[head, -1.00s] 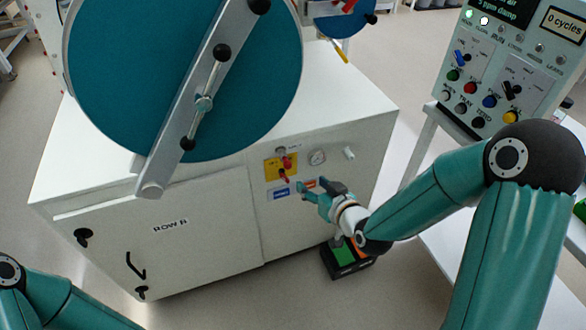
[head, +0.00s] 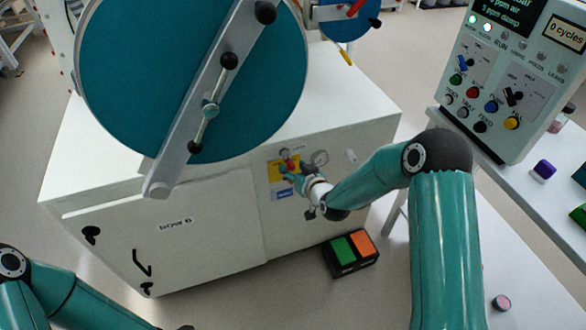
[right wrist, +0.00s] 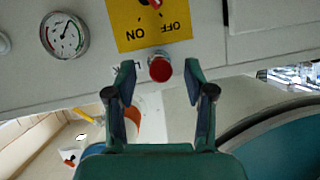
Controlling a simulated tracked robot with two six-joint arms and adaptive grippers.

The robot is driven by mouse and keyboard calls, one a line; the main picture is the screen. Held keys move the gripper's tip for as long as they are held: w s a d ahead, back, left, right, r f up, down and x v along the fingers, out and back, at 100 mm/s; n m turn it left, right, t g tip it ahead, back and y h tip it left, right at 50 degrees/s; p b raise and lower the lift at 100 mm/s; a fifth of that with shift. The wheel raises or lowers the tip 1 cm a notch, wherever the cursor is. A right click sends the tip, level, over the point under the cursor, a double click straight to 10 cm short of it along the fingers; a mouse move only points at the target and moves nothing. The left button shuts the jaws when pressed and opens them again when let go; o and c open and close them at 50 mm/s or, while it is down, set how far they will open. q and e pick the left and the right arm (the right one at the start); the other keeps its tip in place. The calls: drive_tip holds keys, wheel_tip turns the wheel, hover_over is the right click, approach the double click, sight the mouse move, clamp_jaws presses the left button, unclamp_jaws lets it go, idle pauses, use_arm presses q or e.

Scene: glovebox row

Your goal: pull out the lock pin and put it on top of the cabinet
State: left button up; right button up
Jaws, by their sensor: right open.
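A round red head (right wrist: 160,68), which seems to be the lock pin, stands out from the cabinet front beside the yellow ON/OFF plate (right wrist: 150,25). My right gripper (right wrist: 158,78) is open, with one fingertip on each side of the red head in the right wrist view. Whether the fingers touch it I cannot tell. In the head view my right gripper (head: 289,168) is at the plate and partly covers it. The white cabinet (head: 345,100) has a bare top area right of the big teal disc. My left arm shows at the lower left; its gripper is out of view.
A pressure gauge (right wrist: 65,34) sits beside the plate. The large teal round door (head: 190,80) with its bar takes up the cabinet's left side. A black box with green and orange pads (head: 349,252) lies on the floor. A control panel (head: 510,80) stands at the right.

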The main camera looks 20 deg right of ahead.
drive_tip(key=shift+c, duration=0.2)
clamp_jaws()
drive_tip(key=shift+s+d+b, duration=0.1)
drive_tip(key=shift+s+b, duration=0.75)
drive_tip(key=shift+s, duration=1.55)
idle(0.6)
drive_tip(key=shift+s, duration=0.1)
drive_tip(key=s+b, duration=0.2)
drive_tip(key=s, duration=0.2)
drive_tip(key=shift+s+d, duration=0.1)
drive_tip(key=shift+s, duration=0.3)
idle(0.5)
drive_tip(key=s+r+p, duration=0.1)
drive_tip(key=r+m+h+p, duration=0.1)
drive_tip(key=r, duration=0.1)
drive_tip(key=s+r+h+p, duration=0.1)
drive_tip(key=p, duration=0.1)
drive_tip(key=shift+s+a+r+m, duration=0.25)
drive_tip(key=shift+s+r+m, duration=0.05)
drive_tip(key=shift+r+m, duration=0.1)
